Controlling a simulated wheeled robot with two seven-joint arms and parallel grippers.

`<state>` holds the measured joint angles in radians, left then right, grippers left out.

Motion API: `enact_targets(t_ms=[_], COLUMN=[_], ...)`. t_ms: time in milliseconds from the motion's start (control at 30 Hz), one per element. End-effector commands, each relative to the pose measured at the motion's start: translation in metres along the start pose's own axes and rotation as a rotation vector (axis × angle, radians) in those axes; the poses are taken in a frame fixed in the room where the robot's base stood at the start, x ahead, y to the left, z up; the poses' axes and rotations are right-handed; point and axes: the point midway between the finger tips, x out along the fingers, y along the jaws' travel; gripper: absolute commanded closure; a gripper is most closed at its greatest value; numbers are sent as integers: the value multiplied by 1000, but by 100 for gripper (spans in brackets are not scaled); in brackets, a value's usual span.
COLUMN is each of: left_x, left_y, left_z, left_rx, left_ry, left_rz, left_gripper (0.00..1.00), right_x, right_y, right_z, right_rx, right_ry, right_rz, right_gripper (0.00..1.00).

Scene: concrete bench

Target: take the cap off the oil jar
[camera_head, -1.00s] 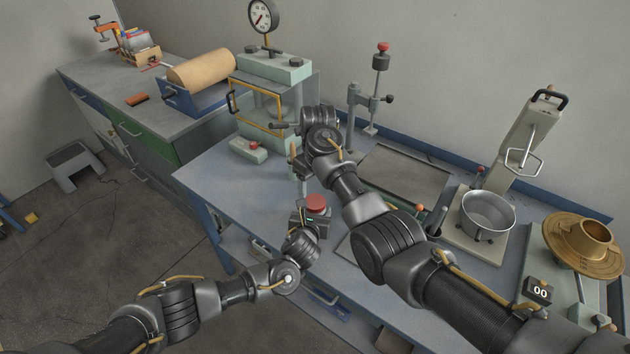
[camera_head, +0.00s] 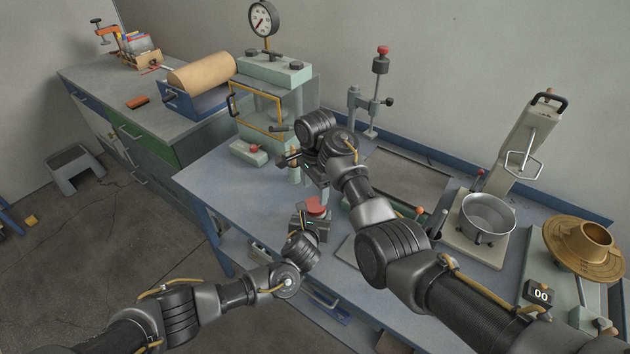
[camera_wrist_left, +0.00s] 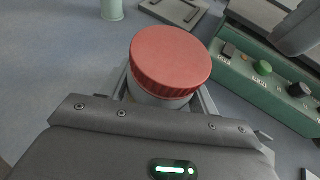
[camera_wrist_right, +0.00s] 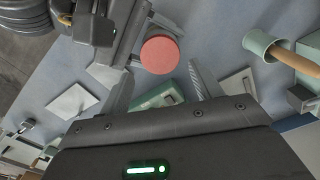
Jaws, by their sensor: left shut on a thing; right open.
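The oil jar has a red ribbed cap, which shows in the head view (camera_head: 316,206), the left wrist view (camera_wrist_left: 170,58) and the right wrist view (camera_wrist_right: 160,54). The cap sits on the pale jar body (camera_wrist_left: 160,97). My left gripper (camera_head: 309,224) is shut on the jar body, below the cap, at the bench's front edge. My right gripper (camera_head: 317,186) is open and empty, pointing down close above the cap. In the right wrist view the cap appears between and beyond its spread fingers. The jar's lower part is hidden by the left gripper.
A green press (camera_head: 270,95) with a gauge stands behind. A pale green cup (camera_wrist_right: 258,42) holding a wooden-handled tool is near the right gripper. A metal pot (camera_head: 488,216) and a brass flanged piece (camera_head: 585,250) stand at the right. Bare bench lies left of the jar.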

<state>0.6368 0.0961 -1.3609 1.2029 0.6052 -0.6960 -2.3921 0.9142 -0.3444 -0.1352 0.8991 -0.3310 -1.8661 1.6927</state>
Motion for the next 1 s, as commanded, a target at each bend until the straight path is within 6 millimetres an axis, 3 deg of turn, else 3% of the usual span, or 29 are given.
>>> enact_targets(t_ms=[300, 733, 1000], left_x=[0, 0, 0], left_y=[0, 0, 0], left_z=[-4, -4, -4], left_rx=[4, 4, 4], left_ry=[6, 6, 6], left_rz=[1, 1, 1], left_gripper=[100, 100, 100], right_x=[44, 54, 54], right_y=[0, 0, 0], right_z=[0, 0, 0], right_rx=[0, 2, 2], right_ry=[0, 0, 0], right_rz=[2, 1, 1], right_gripper=[36, 36, 71])
